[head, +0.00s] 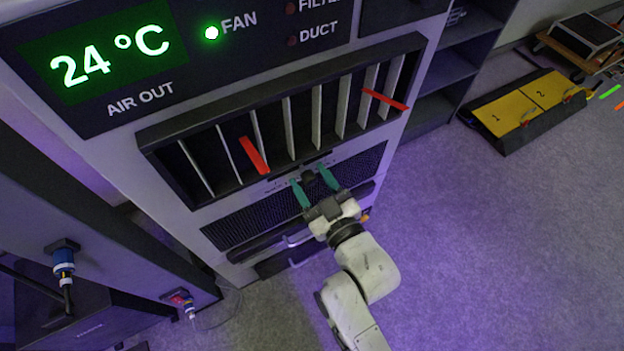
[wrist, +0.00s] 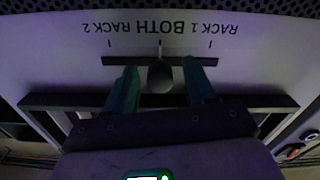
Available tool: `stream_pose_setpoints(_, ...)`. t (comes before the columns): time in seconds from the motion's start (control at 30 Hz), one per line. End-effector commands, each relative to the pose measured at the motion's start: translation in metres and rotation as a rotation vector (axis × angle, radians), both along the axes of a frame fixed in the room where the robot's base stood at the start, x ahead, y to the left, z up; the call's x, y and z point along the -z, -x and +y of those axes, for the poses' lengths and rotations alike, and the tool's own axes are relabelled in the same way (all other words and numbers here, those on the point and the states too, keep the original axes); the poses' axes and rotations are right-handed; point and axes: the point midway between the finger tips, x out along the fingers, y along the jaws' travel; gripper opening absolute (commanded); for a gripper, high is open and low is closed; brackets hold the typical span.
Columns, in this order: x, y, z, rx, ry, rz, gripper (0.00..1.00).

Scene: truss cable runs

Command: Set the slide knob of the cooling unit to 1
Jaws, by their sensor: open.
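The cooling unit (head: 225,225) is a tall light-grey cabinet in the head view. Its slide knob (wrist: 160,77) is a dark round knob on a dark horizontal slot (wrist: 225,61), below the louvre. In the wrist view the labels are upside down: RACK 2 left, BOTH in the middle, RACK 1 right. The knob sits at the BOTH mark. My gripper (head: 309,177) has two teal fingers, one on each side of the knob. In the wrist view the fingers (wrist: 158,82) stand apart with visible gaps to the knob.
A louvre (head: 300,118) with red strips is above the slot. A mesh grille (head: 245,222) and dark bar lie below it. A display reads 24 °C, with the FAN light green. A yellow-topped case (head: 520,115) lies on the right floor. Open floor lies right of my arm.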

Motion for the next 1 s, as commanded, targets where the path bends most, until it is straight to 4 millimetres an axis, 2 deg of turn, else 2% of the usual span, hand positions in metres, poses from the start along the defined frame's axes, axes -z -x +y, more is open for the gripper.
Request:
stream_pose_setpoints(0.23, 0.0000, -0.0006, 0.0004, 0.000, 0.000, 0.000, 0.55)
stream_pose_setpoints(0.8, -0.0001, -0.0004, 0.0003, 0.000, 0.000, 0.000, 0.01)
stream_pose_setpoints(1.0, -0.0001, -0.0004, 0.0003, 0.000, 0.000, 0.000, 0.00)
